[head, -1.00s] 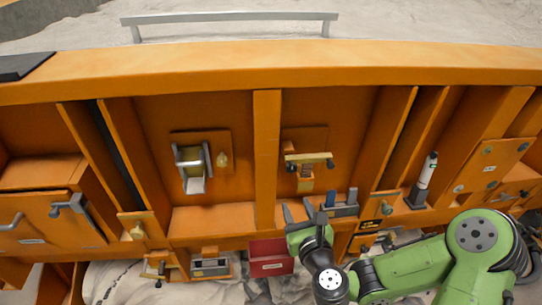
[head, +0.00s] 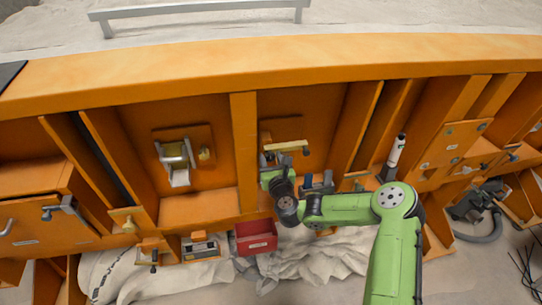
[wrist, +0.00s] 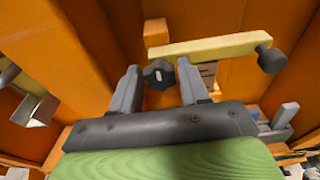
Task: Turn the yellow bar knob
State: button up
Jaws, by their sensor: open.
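The yellow bar (head: 288,147) is mounted level on an orange panel in the middle bay, with dark knobs at its ends. In the wrist view the yellow bar (wrist: 215,47) runs across above my fingers. Its left dark knob (wrist: 158,74) shows between my fingertips, and its right dark knob (wrist: 271,58) is to the right of them. My gripper (wrist: 158,78) is open, its grey fingers pointing at the bar's left end. In the head view my gripper (head: 268,161) partly hides that left end. I cannot tell whether the fingers touch it.
A silver latch (head: 176,160) and a small yellow knob (head: 205,153) sit on the panel to the left. An orange upright post (head: 244,150) stands just left of my gripper. A red box (head: 256,238) is below. A white cylinder (head: 396,153) stands to the right.

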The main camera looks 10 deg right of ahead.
jog(key=c, duration=0.7)
jog(key=shift+o, duration=0.2)
